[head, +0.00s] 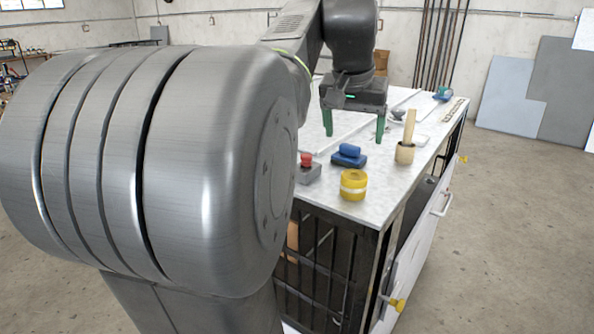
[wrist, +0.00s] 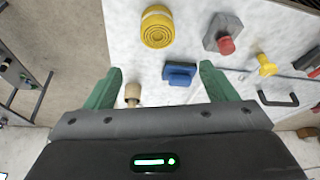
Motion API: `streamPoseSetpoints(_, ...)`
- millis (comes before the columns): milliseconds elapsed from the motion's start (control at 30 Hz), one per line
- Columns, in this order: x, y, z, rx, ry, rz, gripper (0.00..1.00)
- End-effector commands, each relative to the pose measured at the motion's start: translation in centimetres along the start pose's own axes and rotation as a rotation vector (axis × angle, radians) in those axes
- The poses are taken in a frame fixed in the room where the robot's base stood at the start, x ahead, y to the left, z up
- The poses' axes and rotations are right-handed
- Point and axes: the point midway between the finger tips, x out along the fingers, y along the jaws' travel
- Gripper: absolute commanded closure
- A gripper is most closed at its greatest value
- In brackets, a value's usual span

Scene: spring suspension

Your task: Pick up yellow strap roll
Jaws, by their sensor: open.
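The yellow strap roll (head: 353,186) stands near the front edge of the white tabletop in the head view. In the wrist view the yellow strap roll (wrist: 157,27) is at the top, left of centre, with its coiled top showing. My gripper (head: 354,138) has two green fingers pointing down, spread wide and empty. It is above the table, farther back than the roll and apart from it. In the wrist view my gripper (wrist: 160,80) is open, with the roll beyond its fingertips.
A blue object (head: 349,156) lies between the roll and my gripper. A grey block with a red knob (head: 306,165) is left of the roll. A wooden mallet (head: 407,140) stands at the right. A yellow-knobbed item (wrist: 266,64) shows in the wrist view.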

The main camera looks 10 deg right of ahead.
Motion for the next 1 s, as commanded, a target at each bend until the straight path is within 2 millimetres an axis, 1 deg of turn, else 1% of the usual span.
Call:
streamPoseSetpoints(67,0.3,0.0,0.0,0.0,-0.001,0.001,0.22)
streamPoseSetpoints(167,1.7,0.0,0.1,0.0,-0.003,0.001,0.22)
streamPoseSetpoints(400,6.4,0.1,0.1,0.0,-0.004,0.001,0.22)
streamPoseSetpoints(500,7.8,0.1,0.1,0.0,-0.003,0.001,0.22)
streamPoseSetpoints(733,9.3,0.2,0.2,0.0,-0.003,0.001,0.22)
streamPoseSetpoints(900,11.8,0.7,0.7,0.001,-0.004,0.001,0.22)
streamPoseSetpoints(1000,13.1,0.6,0.6,0.0,-0.003,0.0,0.22)
